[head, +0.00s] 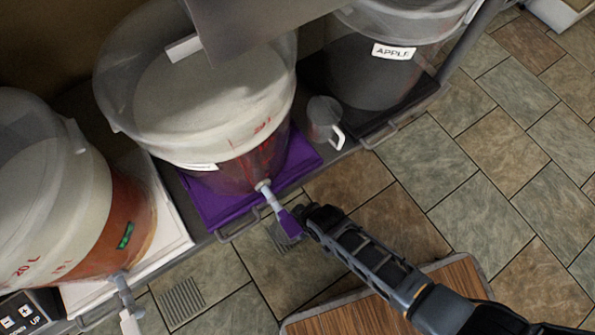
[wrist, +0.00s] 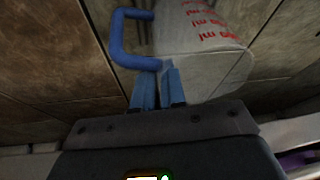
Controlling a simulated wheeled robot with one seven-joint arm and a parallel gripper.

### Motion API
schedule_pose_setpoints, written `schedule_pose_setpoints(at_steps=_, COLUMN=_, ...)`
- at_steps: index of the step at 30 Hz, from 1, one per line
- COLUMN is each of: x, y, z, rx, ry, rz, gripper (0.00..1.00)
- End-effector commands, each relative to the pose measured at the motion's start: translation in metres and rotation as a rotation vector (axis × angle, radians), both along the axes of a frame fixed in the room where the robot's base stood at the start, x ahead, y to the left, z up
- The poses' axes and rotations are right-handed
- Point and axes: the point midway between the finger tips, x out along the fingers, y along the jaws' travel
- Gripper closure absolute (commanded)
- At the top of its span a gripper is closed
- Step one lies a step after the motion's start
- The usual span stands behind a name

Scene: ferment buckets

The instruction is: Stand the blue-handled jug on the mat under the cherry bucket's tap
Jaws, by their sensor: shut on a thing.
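A clear jug (wrist: 205,45) with red markings and a blue handle (wrist: 125,40) shows in the wrist view. My gripper (wrist: 158,88) is shut on the lower end of that handle. In the head view my gripper (head: 308,215) is over the floor, just in front of the middle bucket's tap (head: 270,198); the held jug cannot be made out there. The middle bucket (head: 250,160) holds dark red liquid and stands on a purple mat (head: 215,212). Its label is too small to read, so only its red contents suggest cherry. A purple lever hangs from its tap.
A bucket labelled APPLE (head: 365,70) stands on a dark mat at right. A white-handled jug (head: 322,115) stands between the mats. An orange-brown bucket (head: 110,215) stands at left on a white mat (head: 170,245). A wooden top (head: 345,315) is below my arm.

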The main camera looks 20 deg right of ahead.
Motion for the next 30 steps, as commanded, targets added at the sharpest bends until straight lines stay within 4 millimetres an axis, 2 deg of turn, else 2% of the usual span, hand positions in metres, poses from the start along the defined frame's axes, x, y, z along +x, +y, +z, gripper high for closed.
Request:
schedule_pose_setpoints(at_steps=1, x=0.0002, y=0.0003, z=-0.0066, rx=0.000, ry=0.000, rz=0.000, gripper=1.00)
schedule_pose_setpoints(at_steps=11, x=0.0003, y=0.0002, z=-0.0072, rx=0.000, ry=-0.001, rz=0.000, gripper=1.00)
schedule_pose_setpoints(at_steps=12, x=0.0002, y=0.0003, z=-0.0068, rx=0.000, ry=-0.001, rz=0.000, gripper=0.88)
schedule_pose_setpoints(at_steps=19, x=0.0001, y=0.0003, z=-0.0063, rx=0.000, ry=0.000, rz=0.000, gripper=0.66)
schedule_pose_setpoints(at_steps=26, x=0.0001, y=0.0003, z=-0.0061, rx=0.000, ry=0.000, rz=0.000, gripper=0.64)
schedule_pose_setpoints(at_steps=30, x=-0.0016, y=-0.0012, z=0.0025, rx=0.000, ry=0.000, rz=0.000, gripper=0.64)
